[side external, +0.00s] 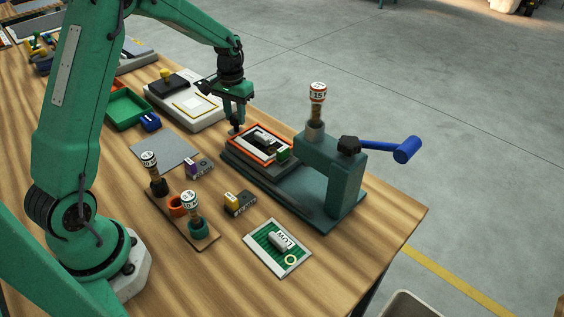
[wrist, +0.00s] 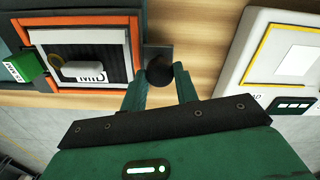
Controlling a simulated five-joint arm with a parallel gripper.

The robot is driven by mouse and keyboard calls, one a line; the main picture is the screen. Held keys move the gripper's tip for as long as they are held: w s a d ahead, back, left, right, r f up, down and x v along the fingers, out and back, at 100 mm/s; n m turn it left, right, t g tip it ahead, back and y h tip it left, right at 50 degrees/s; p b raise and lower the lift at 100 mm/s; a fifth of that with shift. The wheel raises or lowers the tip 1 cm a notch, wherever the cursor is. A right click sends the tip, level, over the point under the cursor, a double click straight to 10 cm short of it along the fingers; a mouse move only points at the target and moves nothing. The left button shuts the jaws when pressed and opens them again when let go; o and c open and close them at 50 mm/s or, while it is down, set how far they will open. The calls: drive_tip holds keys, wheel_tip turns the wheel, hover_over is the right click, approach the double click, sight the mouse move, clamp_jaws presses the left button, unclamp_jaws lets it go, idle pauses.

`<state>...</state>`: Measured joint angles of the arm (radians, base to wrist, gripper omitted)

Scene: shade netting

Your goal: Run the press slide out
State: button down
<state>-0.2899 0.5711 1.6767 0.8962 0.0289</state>
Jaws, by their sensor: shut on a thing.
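The green press (side external: 329,168) stands on the table with a blue-handled lever at its right. Its slide (side external: 262,145), a tray with an orange frame around a printed card, lies on the dark base to the left of the press head. The slide also shows in the wrist view (wrist: 134,52). My gripper (side external: 236,128) is at the slide's far left end. In the wrist view my gripper (wrist: 160,82) is shut on the slide's round black knob (wrist: 160,67). The fingers hide part of the knob in the side view.
A white scale-like device (side external: 188,105) stands behind my gripper, with a green tray (side external: 127,107) to its left. A rack of stamps (side external: 183,215), small blocks (side external: 239,203) and a sample card (side external: 277,247) lie in front. Bare table lies to the right of that card.

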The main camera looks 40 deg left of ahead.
drive_tip(key=shift+a, duration=0.4)
drive_tip(key=c, duration=1.1)
unclamp_jaws()
drive_tip(key=shift+o, duration=0.2)
drive_tip(key=shift+d, duration=0.1)
drive_tip(key=shift+r, duration=0.2)
drive_tip(key=shift+r, duration=3.75)
